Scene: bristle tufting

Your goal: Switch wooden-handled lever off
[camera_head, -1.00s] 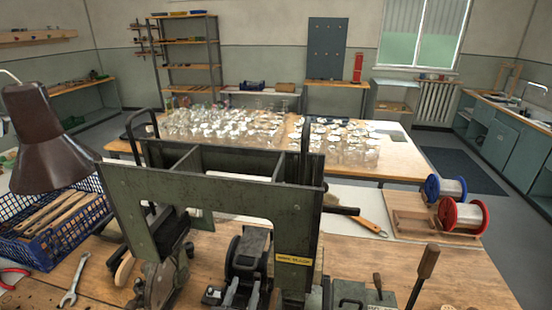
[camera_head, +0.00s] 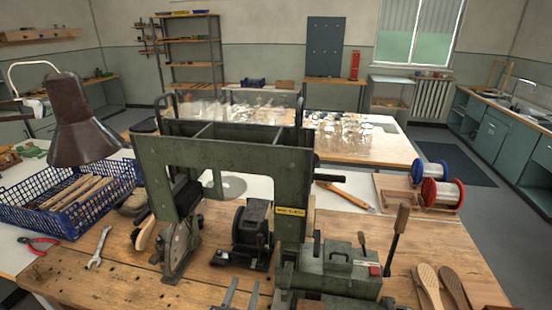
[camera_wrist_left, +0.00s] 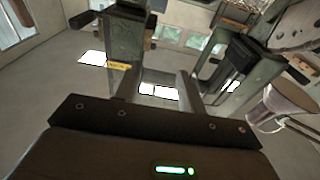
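The wooden-handled lever (camera_head: 397,232) stands up, tilted slightly right, at the right side of the green tufting machine (camera_head: 220,150). Its brown handle is at the top of a dark rod. Beside it is a green box (camera_head: 335,262) with a red button (camera_head: 375,271) and a smaller brown-knobbed lever (camera_head: 362,241). My left gripper (camera_head: 240,294) shows at the bottom edge as two grey fingers, apart and empty, left of the box and well away from the lever. The fingers also show apart in the left wrist view (camera_wrist_left: 158,86). I cannot make out the lever there. My right gripper is not in view.
A brown lamp (camera_head: 80,125) and blue basket (camera_head: 65,205) stand left. Wire spools (camera_head: 440,192) and wooden brush bodies (camera_head: 430,285) are right. Glassware fills the table behind.

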